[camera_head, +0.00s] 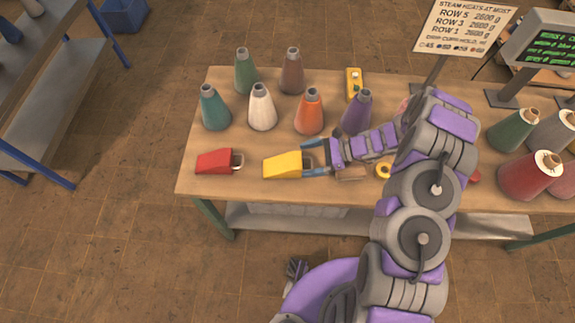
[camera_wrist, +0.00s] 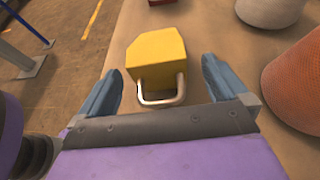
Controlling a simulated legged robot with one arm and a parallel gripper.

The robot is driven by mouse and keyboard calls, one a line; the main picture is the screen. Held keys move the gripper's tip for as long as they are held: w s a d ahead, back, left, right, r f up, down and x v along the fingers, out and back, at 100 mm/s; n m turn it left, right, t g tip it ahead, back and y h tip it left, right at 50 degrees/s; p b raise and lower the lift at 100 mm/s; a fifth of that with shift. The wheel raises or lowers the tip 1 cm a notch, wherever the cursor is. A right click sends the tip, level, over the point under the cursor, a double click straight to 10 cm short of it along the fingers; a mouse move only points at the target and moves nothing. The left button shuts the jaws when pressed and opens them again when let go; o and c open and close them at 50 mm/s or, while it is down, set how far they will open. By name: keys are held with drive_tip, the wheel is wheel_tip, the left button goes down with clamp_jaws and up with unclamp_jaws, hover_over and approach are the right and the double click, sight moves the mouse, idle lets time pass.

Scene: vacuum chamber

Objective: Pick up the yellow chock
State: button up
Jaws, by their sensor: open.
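The yellow chock (camera_head: 282,165) lies on the wooden table near its front edge. It is a wedge with a metal loop handle on its right end. In the wrist view the yellow chock (camera_wrist: 156,52) is straight ahead, with its handle (camera_wrist: 162,96) toward me. My gripper (camera_head: 304,159) is at the handle end of the chock. In the wrist view my gripper (camera_wrist: 160,80) is open, with one blue finger on each side of the handle. The fingers appear apart from the handle, and the chock's body lies mostly beyond their tips.
A red chock (camera_head: 214,161) lies left of the yellow one. Several cones stand behind, including white (camera_head: 262,108), orange (camera_head: 309,113) and purple (camera_head: 357,112). A yellow device (camera_head: 354,84) lies at the back. A tape roll (camera_head: 383,171) and spools (camera_head: 530,176) are to the right.

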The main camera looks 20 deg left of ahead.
sight(298, 162)
drive_tip(key=b+x, duration=0.1)
drive_tip(key=x, duration=0.3)
drive_tip(key=shift+s+a, duration=0.15)
drive_tip(key=shift+s, duration=0.05)
drive_tip(key=c, duration=1.3)
drive_tip(key=shift+r, duration=0.1)
